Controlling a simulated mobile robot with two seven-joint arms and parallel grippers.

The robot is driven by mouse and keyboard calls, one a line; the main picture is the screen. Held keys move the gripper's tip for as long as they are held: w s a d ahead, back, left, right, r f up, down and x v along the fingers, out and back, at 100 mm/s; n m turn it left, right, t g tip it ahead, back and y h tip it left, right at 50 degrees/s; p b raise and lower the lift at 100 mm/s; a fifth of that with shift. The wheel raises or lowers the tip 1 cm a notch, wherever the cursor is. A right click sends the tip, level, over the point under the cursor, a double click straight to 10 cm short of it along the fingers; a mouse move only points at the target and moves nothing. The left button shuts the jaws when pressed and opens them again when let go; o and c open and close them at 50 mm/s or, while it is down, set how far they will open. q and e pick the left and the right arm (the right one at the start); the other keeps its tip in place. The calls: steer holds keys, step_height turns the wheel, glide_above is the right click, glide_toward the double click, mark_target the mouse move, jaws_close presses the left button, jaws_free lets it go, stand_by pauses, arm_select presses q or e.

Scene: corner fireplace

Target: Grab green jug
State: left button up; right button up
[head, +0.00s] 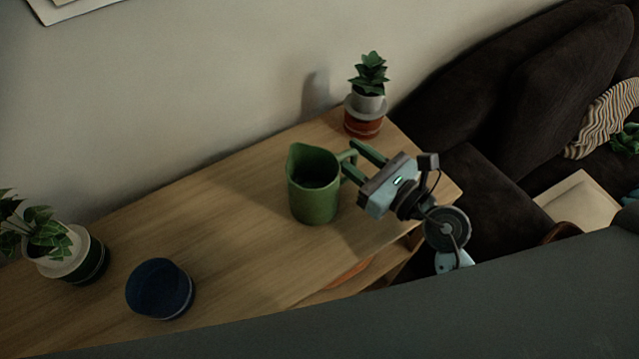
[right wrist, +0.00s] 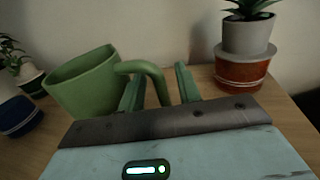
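The green jug (head: 313,197) stands upright on the wooden shelf top, with its handle toward the right. It also shows in the right wrist view (right wrist: 82,84), at the left. My right gripper (head: 355,162) is at the handle side of the jug, its fingers apart. In the right wrist view the handle (right wrist: 150,75) reaches between the two fingers (right wrist: 158,88). I cannot tell whether either finger touches the handle. My left gripper is not in view.
On the wooden top (head: 235,240), a potted plant on a red base (head: 363,124) stands behind the gripper. A dark blue round container (head: 160,290) and another potted plant (head: 72,258) stand at the left. A dark sofa (head: 500,120) is at the right.

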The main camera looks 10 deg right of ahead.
steer(key=shift+c, duration=0.4)
jaws_close()
steer(key=shift+r, duration=0.15)
